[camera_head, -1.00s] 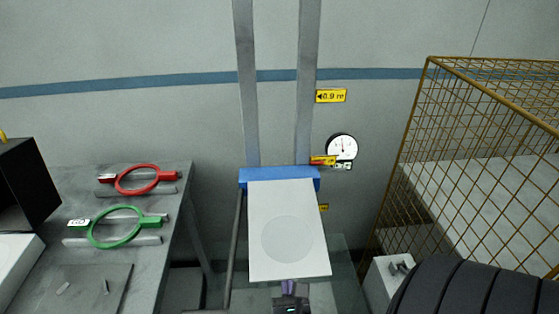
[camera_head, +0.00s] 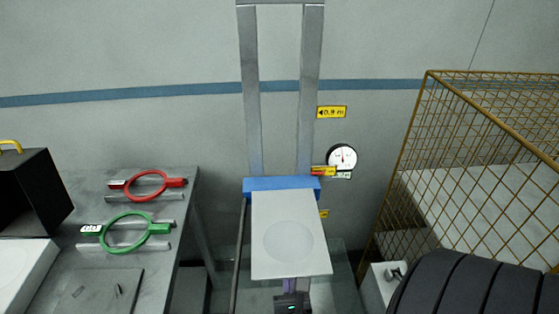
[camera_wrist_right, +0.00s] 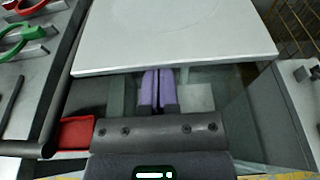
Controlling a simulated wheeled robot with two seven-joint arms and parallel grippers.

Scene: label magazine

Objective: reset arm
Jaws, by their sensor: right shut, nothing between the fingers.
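My right gripper (camera_head: 291,286) is at the bottom middle of the head view, by the near edge of a pale grey plate (camera_head: 290,240) with a round mark. In the right wrist view its purple fingers (camera_wrist_right: 158,88) are together with nothing between them. Their tips are close to the plate's near edge (camera_wrist_right: 170,45); I cannot tell if they touch it. A dark, ribbed arm part of mine (camera_head: 470,290) fills the lower right of the head view. My left gripper is not in view.
The plate joins a blue bar (camera_head: 280,187) on a grey two-rail frame (camera_head: 311,100). A grey table (camera_head: 188,215) at left holds a red ring (camera_head: 147,185), a green ring (camera_head: 126,232) and a black box (camera_head: 40,195). A brown wire cage (camera_head: 400,180) stands at right. A dial (camera_head: 342,157) is on the wall.

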